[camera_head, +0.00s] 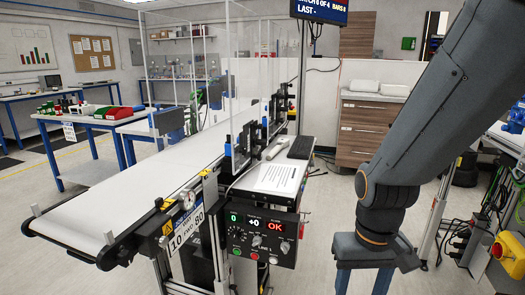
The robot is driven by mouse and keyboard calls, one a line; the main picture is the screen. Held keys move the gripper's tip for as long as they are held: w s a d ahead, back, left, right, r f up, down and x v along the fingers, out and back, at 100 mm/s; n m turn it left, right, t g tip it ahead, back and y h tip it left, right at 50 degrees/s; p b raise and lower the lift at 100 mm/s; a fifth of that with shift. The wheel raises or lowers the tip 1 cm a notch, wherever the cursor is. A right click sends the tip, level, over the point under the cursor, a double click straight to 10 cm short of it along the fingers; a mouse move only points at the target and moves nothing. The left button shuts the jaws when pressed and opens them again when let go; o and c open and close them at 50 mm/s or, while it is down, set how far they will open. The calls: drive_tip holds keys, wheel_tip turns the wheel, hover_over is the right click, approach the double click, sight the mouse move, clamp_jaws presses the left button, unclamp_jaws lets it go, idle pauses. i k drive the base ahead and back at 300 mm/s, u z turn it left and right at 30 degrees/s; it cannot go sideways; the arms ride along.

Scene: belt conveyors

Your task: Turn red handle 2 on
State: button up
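I cannot make out a red handle marked 2. My arm comes down from the upper right. My gripper (364,282) is at the bottom, right of the panel and apart from it. Its two fingers point down with a gap between them, and nothing shows in the gap. The fingertips are cut off by the frame's lower edge.
A white belt conveyor (142,193) runs from the lower left toward the middle. A wooden drawer cabinet (365,135) stands behind my arm. Floor is clear between the conveyor and the left tables.

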sight(497, 250)
drive_tip(key=z, duration=1.6)
drive_tip(key=k, duration=0.6)
drive_tip(key=u, duration=0.5)
drive_tip(key=i, duration=1.65)
drive_tip(key=z, duration=0.7)
